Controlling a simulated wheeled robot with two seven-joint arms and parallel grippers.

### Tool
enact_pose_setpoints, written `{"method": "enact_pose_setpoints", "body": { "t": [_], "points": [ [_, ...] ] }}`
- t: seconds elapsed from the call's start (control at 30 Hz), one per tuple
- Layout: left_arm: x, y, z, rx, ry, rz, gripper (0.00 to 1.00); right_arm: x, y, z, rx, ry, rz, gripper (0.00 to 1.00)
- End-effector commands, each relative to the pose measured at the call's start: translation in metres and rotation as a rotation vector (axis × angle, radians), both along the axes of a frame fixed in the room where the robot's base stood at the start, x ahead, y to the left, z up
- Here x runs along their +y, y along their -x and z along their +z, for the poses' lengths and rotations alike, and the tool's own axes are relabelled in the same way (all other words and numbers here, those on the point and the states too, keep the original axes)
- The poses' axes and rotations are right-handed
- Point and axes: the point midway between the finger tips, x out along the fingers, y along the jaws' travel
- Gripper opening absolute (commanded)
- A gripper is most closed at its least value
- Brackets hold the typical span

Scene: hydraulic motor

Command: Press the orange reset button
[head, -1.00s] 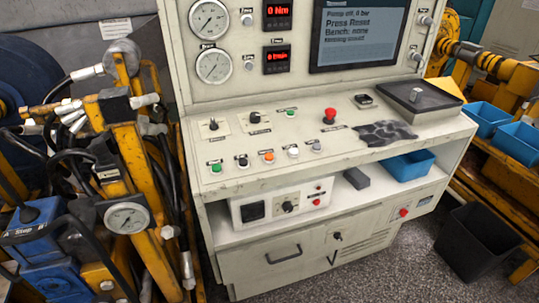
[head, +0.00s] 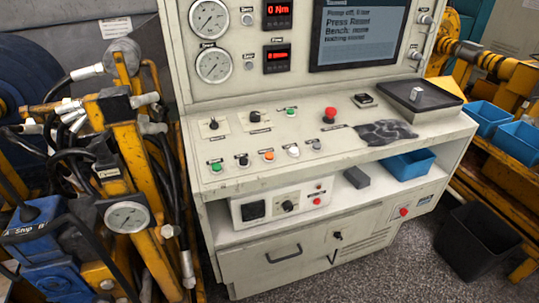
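The orange reset button (head: 268,156) sits in the front row of buttons on the sloped console panel (head: 350,160). It stands between a black button (head: 243,160) on its left and a white button (head: 292,151) on its right. The screen (head: 360,32) above the panel reads "Press Reset", with a line about the pump being off. Neither of my grippers is in view. Nothing covers the orange button.
A red mushroom button (head: 330,114) stands behind and right of the orange one. A black cloth-like patch (head: 385,132) and a dark tray (head: 420,97) lie further right. Yellow frames and hoses (head: 130,150) crowd the left side. The space above the panel is clear.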

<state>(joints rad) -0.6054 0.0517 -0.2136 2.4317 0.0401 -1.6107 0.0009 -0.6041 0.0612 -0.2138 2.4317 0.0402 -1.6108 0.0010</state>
Motion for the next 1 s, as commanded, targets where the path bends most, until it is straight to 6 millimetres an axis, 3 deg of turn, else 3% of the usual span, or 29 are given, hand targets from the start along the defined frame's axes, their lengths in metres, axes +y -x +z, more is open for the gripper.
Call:
{"method": "enact_pose_setpoints", "body": {
  "t": [1.0],
  "points": [
    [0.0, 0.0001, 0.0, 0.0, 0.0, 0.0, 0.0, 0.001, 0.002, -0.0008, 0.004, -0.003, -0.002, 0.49]
  ]
}}
